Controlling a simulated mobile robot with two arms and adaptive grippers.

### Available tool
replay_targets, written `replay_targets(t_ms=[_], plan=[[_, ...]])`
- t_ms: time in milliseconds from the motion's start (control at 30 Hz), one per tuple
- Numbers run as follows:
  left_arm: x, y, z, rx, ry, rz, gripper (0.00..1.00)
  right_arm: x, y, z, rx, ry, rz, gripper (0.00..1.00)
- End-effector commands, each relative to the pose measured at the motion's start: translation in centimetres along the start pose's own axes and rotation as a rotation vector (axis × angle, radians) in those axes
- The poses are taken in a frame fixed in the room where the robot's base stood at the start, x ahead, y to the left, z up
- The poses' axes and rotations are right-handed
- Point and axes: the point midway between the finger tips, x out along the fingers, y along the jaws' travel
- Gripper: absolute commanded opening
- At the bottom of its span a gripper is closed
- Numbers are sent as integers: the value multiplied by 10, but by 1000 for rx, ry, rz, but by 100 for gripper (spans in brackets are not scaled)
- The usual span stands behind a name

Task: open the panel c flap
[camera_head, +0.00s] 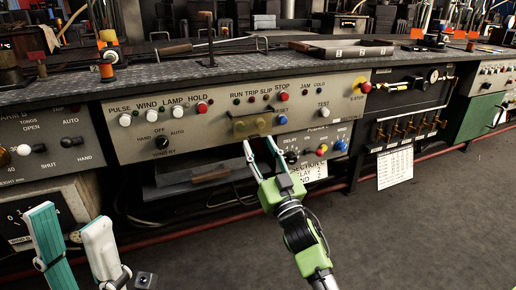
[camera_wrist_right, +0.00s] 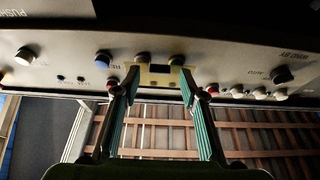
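In the right wrist view the plate (camera_wrist_right: 160,69) shows between the open fingertips (camera_wrist_right: 160,78); contact cannot be told. My left gripper (camera_head: 70,216) is open and empty at the lower left, away from the panel.
A dark open recess (camera_head: 200,180) lies under the panel. The floor (camera_head: 420,240) at right is clear.

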Motion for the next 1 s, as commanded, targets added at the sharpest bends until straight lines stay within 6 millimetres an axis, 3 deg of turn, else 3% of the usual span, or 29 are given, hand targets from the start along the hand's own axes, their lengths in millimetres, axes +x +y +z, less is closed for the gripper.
replay_targets(t_ms=[200,500,667,867,1000], plan=[[-6,0,2,0,-2,0,40,17,0,1,-2,-1,-1,39],[-5,0,2,0,-3,0,40,18,0,0,-1,-1,0,39],[-5,0,2,0,-3,0,40,18,0,0,-1,-1,0,0],[-4,0,3,0,-8,0,40,18,0,0,-1,-3,0,0],[1,-3,27,9,-123,-2,40,19,0,-3,0,-13,0,0]])
